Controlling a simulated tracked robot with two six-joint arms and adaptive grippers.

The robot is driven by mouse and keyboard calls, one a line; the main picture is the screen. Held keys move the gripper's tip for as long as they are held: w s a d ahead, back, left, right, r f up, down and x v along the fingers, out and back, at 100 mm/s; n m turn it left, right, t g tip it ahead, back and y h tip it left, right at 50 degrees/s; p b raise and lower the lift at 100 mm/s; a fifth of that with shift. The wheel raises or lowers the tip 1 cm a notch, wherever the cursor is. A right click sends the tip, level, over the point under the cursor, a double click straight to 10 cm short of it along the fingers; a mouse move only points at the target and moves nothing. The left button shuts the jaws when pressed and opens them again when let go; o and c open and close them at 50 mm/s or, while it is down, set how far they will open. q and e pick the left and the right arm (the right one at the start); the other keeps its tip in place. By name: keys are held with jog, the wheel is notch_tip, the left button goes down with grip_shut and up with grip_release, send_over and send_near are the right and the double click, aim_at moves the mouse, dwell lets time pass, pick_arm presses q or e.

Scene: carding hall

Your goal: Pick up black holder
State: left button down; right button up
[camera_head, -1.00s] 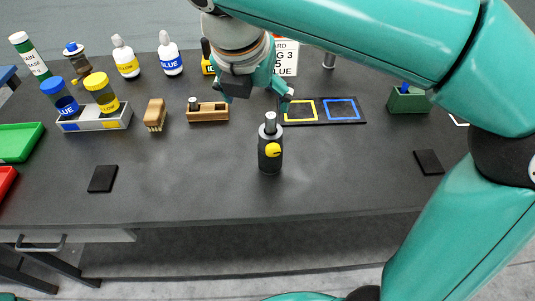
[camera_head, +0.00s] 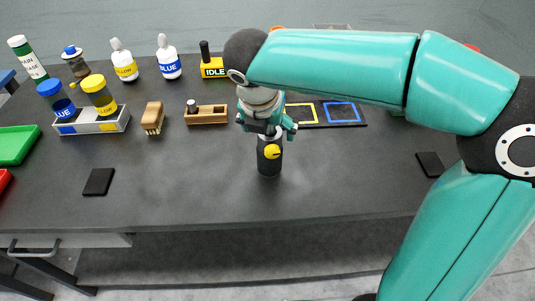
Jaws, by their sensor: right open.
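The black holder (camera_head: 269,164) stands upright on the dark table, with a yellow knob on its front. Its top, with the grey rod seen before, is hidden by my right gripper. My right gripper (camera_head: 267,131) is open and points down, with its fingers on either side of the holder's upper end. Whether the fingers touch it cannot be told. My left gripper is not in view.
A wooden block (camera_head: 207,115) and a brush (camera_head: 153,117) lie behind and left. A tray (camera_head: 94,123) holds blue and yellow capped jars. A mat with yellow and blue squares (camera_head: 327,120) lies behind right. Black pads (camera_head: 98,182) lie left and right (camera_head: 430,164). The table front is clear.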

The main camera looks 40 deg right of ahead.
jog(key=shift+x, duration=1.2)
jog(key=shift+r, duration=0.15)
grip_shut()
